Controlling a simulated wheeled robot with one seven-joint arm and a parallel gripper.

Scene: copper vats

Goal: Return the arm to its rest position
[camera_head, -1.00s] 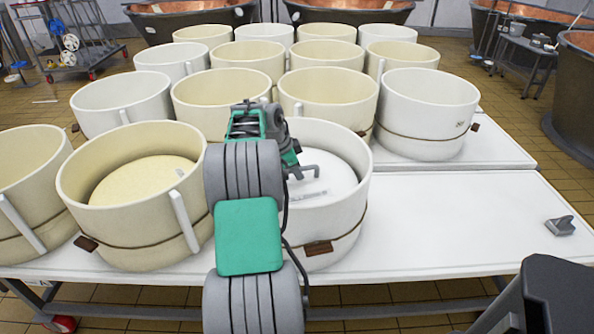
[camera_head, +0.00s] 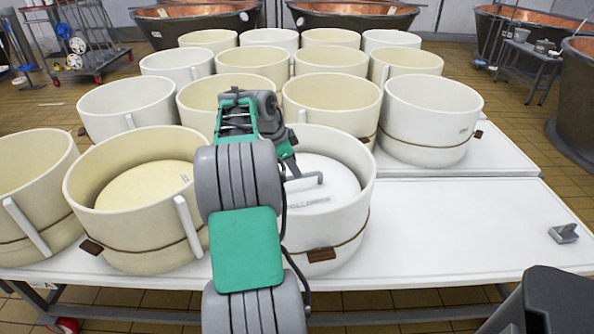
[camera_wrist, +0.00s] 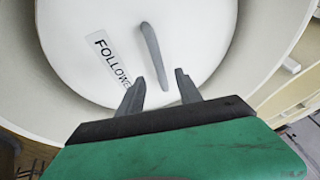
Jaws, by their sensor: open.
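My arm reaches out over a white tub (camera_head: 348,215) in the front row. Beyond the fingertips, a white disc (camera_wrist: 190,30) lies inside the tub. It has a grey bar handle (camera_wrist: 153,55) and a label (camera_wrist: 108,58) that reads "FOLLOWE", the rest hidden by a finger. In the head view the disc (camera_head: 338,182) is partly hidden by my arm, and the fingertips are hard to make out.
A cream tub (camera_head: 140,232) stands close left of my arm, and several more tubs crowd behind. The white table (camera_head: 450,230) is bare to the right, except for a small grey object (camera_head: 564,233). Copper vats (camera_head: 195,25) stand at the back.

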